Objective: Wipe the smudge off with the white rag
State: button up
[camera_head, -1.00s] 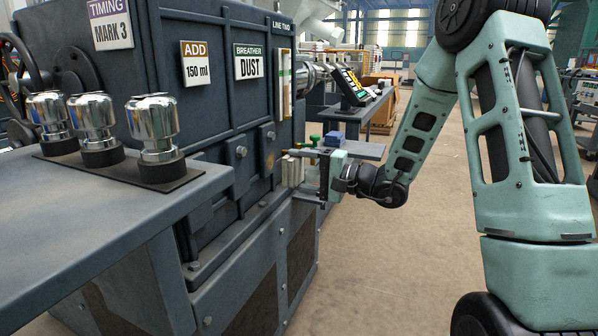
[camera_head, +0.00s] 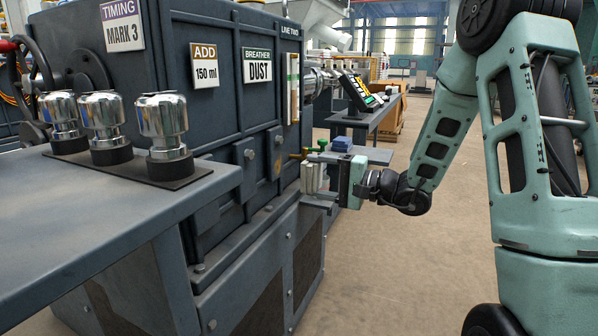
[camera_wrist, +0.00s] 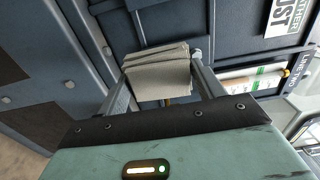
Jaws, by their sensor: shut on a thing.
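The white rag (camera_wrist: 158,78) is a folded, off-white stack in the wrist view, between the two fingers of my gripper (camera_wrist: 160,64). In the head view, the rag (camera_head: 311,177) stands against the front of the dark machine, low near its right corner, and my gripper (camera_head: 322,180) reaches it from the right. My gripper is shut on the rag. I cannot make out the smudge for certain; a brownish patch (camera_head: 277,169) shows on the machine's panel, left of the rag.
The dark machine (camera_head: 225,120) carries several labels and a vertical sight gauge (camera_head: 293,88). A blue block (camera_head: 342,143) lies behind my gripper.

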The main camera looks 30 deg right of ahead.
aim_at(278, 165)
jog(key=shift+b+x, duration=1.15)
jog(key=shift+x, duration=2.3)
jog(key=shift+b+x, duration=0.4)
jog(key=shift+x, duration=0.65)
jog(key=shift+d, duration=0.2)
jog(key=shift+w+d+b, duration=0.25)
jog(key=shift+w+d, duration=0.15)
jog(key=shift+d, duration=0.2)
jog(key=shift+w+d+b, duration=0.2)
jog(key=shift+w+d, duration=0.15)
jog(key=shift+d, duration=0.3)
jog(key=shift+w+d+b, duration=0.6)
jog(key=shift+w+d, duration=0.35)
jog(key=shift+d, duration=0.3)
jog(key=shift+f, duration=0.1)
